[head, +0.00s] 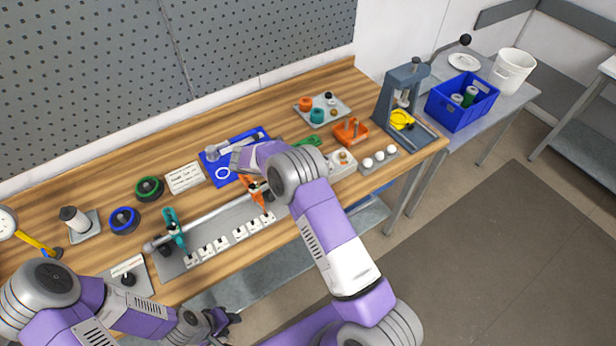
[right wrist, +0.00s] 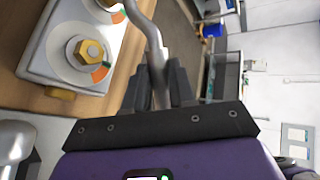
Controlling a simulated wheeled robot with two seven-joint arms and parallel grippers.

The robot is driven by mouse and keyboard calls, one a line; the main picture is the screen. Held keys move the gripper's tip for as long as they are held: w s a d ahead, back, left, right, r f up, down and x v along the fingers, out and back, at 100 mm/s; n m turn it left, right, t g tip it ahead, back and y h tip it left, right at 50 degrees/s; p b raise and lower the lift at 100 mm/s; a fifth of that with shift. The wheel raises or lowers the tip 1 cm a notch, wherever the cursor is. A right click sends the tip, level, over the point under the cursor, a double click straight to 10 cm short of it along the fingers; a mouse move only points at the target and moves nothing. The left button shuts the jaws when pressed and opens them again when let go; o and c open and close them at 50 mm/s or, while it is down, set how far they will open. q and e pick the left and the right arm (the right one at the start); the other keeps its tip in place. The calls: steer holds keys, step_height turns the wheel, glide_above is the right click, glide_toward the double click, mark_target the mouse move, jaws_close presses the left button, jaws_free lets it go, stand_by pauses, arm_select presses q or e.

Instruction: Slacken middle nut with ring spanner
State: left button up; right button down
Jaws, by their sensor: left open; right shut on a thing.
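In the right wrist view my right gripper (right wrist: 158,88) is shut on the silver shank of the ring spanner (right wrist: 154,42). The shank bends away toward the top edge, and its ring end is out of view. A brass hex nut (right wrist: 88,50) on a white plate (right wrist: 50,55) lies left of the spanner, apart from the visible shank. A dial with orange and green marks surrounds it. Another dial is cut off at the top; I cannot tell which nut is the middle one. In the head view my right arm hides its gripper. My left gripper (head: 228,320) is open and empty at the bench's front.
A grey board with a long shaft (head: 205,215) and white blocks lies along the front. A blue tray (head: 213,180), an orange holder (head: 350,131) and a grey press (head: 398,88) stand on the wooden bench (head: 100,208). A blue crate (head: 460,112) is on the side table.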

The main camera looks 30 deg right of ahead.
steer(key=shift+f+b, duration=0.9)
steer(key=shift+f, duration=0.3)
stand_by(0.6)
steer(key=shift+d+r, duration=0.1)
stand_by(0.4)
steer(key=shift+s+d+r+n+t+p, duration=0.1)
steer(key=shift+s+d+n+t+p, duration=0.1)
steer(key=shift+s+n+t+p, duration=0.4)
steer(key=s+d+n+t+p, duration=0.1)
steer(key=s+d+n+t+h, duration=0.1)
steer(key=n+t, duration=0.1)
steer(key=shift+d+t+p, duration=0.2)
steer(key=shift+t+p, duration=0.1)
steer(key=shift+p, duration=0.05)
steer(key=shift+s+d+n+t, duration=0.15)
steer(key=shift+d+n+t, duration=0.15)
steer(key=shift+n+t, duration=0.15)
stand_by(0.3)
steer(key=shift+a+m+g, duration=0.2)
steer(key=shift+m+g, duration=0.05)
steer(key=shift+g, duration=0.1)
steer(key=shift+r, duration=1.1)
stand_by(1.9)
